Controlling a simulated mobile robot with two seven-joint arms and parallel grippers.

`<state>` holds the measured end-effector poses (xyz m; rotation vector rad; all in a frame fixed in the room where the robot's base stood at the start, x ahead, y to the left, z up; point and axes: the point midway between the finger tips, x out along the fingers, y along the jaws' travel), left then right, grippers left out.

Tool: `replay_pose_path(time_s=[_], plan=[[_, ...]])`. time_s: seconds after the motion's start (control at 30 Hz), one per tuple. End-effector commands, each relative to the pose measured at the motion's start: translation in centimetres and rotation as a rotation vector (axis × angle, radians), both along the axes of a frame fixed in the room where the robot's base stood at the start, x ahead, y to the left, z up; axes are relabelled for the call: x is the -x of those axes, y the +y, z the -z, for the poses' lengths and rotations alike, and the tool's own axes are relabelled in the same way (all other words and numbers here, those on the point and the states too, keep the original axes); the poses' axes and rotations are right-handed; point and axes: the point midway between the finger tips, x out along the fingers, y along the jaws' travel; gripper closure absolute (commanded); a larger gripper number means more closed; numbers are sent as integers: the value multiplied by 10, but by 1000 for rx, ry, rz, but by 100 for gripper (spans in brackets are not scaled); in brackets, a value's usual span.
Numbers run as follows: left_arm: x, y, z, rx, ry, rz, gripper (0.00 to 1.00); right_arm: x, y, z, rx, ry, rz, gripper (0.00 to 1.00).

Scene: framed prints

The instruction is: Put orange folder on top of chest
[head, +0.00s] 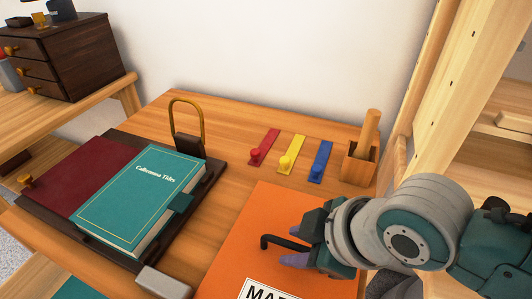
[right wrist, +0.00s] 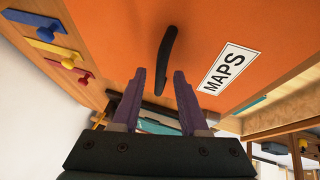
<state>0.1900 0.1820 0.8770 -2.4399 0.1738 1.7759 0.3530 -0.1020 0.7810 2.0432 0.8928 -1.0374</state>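The orange folder (head: 243,232) lies on the wooden desk, with a white label reading MAPS that is cut off at the bottom of the head view. It has a black handle (head: 266,241), which also shows in the right wrist view (right wrist: 167,58). My right gripper (head: 292,246) is over the folder beside the handle. In the right wrist view its two purple fingers (right wrist: 160,84) stand apart, with the handle ahead near the fingertips and not gripped. The dark wooden chest (head: 85,58) with small drawers stands on another table at the upper left. My left gripper is out of view.
A teal book (head: 135,205) and a maroon book (head: 75,175) lie on a dark tray at the left of the desk. Red, yellow and blue strips with knobs (head: 287,160) and a wooden holder (head: 360,160) sit at the back. Small items stand on the chest.

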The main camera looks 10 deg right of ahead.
Motion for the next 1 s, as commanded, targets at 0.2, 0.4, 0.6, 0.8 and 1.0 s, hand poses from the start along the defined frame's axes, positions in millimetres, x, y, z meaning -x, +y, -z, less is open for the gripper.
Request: replay_pose_path(time_s=[0.2,0.4,0.6,0.8,1.0], plan=[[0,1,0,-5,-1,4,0,0,0,0,0,0,0,56],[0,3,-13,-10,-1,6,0,7,-5,-19,1,-1,0,56],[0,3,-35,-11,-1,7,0,27,-17,-59,3,-1,-3,56],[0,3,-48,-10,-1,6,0,45,-27,-91,2,0,-1,56],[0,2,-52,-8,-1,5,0,58,-29,-107,-13,10,23,56]])
